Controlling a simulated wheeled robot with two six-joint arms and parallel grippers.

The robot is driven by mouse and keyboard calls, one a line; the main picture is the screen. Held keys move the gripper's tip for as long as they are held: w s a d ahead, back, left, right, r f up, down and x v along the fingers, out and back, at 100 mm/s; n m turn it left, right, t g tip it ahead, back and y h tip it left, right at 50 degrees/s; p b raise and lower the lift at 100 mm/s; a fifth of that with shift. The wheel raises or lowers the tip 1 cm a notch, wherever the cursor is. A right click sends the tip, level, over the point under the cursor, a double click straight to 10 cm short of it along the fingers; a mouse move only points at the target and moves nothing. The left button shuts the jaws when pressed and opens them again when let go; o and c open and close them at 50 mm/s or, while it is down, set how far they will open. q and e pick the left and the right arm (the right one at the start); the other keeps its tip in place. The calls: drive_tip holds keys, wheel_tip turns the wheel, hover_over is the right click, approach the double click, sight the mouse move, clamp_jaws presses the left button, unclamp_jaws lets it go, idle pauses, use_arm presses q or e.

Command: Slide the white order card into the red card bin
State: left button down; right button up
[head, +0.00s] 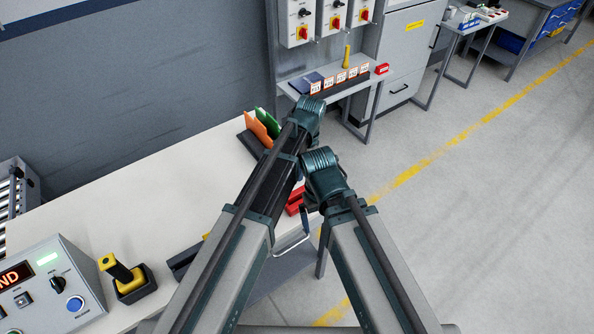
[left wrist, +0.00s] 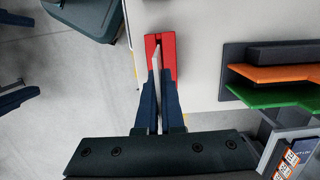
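In the left wrist view my left gripper (left wrist: 157,88) has its two dark blue fingers closed on the white order card (left wrist: 156,62), seen nearly edge-on. The card's far end overlaps the red card bin (left wrist: 168,44), which has a dark slot. I cannot tell whether the card's end is inside the slot or above it. In the head view the red bin (head: 294,207) shows only partly, beside and behind my arms. The left gripper and the card are hidden there. My right gripper's fingers cannot be made out clearly.
A dark holder with an orange folder (head: 258,129) and a green folder (head: 267,121) stands near the bin on the pale table (head: 130,190). A control box (head: 50,285) and a yellow-handled device (head: 125,279) are at lower left. A shelf with labelled slots (head: 340,79) is behind.

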sight(299, 186)
use_arm(q)
drive_tip(key=shift+f+b, duration=2.35)
drive_tip(key=shift+f, duration=0.05)
drive_tip(key=shift+f, duration=0.1)
drive_tip(key=shift+f+b, duration=1.9)
drive_tip(key=shift+b, duration=0.1)
drive_tip(key=c, duration=0.6)
unclamp_jaws()
drive_tip(key=shift+r, duration=0.1)
wheel_tip(299, 186, up, 8)
drive_tip(key=p, duration=0.8)
drive_tip(key=shift+s, duration=0.1)
